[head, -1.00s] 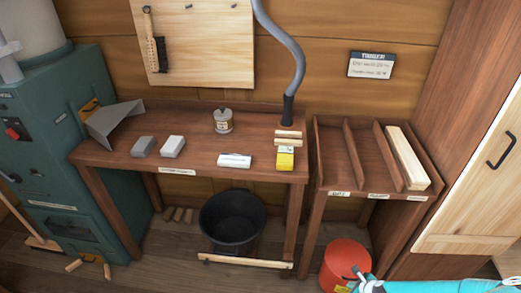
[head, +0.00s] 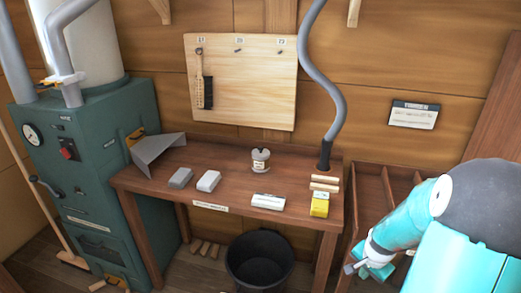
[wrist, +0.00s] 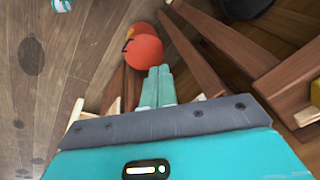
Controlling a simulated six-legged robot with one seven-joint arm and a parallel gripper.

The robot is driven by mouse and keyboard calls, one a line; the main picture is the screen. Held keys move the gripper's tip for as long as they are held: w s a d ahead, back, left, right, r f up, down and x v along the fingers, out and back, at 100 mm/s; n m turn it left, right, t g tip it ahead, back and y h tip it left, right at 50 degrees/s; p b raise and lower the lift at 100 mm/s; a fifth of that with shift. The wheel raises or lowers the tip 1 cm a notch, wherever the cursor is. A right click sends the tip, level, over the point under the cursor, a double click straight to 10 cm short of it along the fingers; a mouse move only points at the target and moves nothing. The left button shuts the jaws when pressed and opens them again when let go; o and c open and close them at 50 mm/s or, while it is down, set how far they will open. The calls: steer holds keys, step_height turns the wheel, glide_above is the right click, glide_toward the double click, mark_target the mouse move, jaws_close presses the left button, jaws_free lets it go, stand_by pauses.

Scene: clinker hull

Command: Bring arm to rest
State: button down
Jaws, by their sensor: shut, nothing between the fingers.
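My gripper (wrist: 158,88) shows in the wrist view with its two pale teal fingers together and nothing between them. In the head view my turquoise arm is folded at the lower right, in front of the slotted rack. Its gripper end hangs low beside the bench's right leg, and the fingers are hard to make out there.
A wooden bench (head: 230,227) holds two grey blocks, a jar (head: 260,160), a white block and a yellow box (head: 320,205). A black bucket (head: 259,265) stands below. A green machine (head: 75,150) is at left. The slotted rack (head: 372,190) is partly behind my arm.

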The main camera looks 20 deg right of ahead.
steer(key=w+a+r+n, duration=0.2)
steer(key=a+r+n, duration=0.2)
steer(key=a+r, duration=0.5)
steer(key=s+a+r+n+t, duration=0.1)
steer(key=s+a+r+n, duration=0.2)
steer(key=a+r, duration=0.2)
steer(key=s+a+r+n+t, duration=0.1)
steer(key=s+a+r+n, duration=0.2)
steer(key=a+r, duration=0.3)
steer(key=s+a+r+n+t+y, duration=0.1)
steer(key=s+a+r+n, duration=0.3)
steer(key=a+r, duration=0.2)
steer(key=a, duration=0.2)
steer(key=shift+s+a+r, duration=0.2)
steer(key=shift+s+a, duration=0.15)
steer(key=shift+a, duration=0.05)
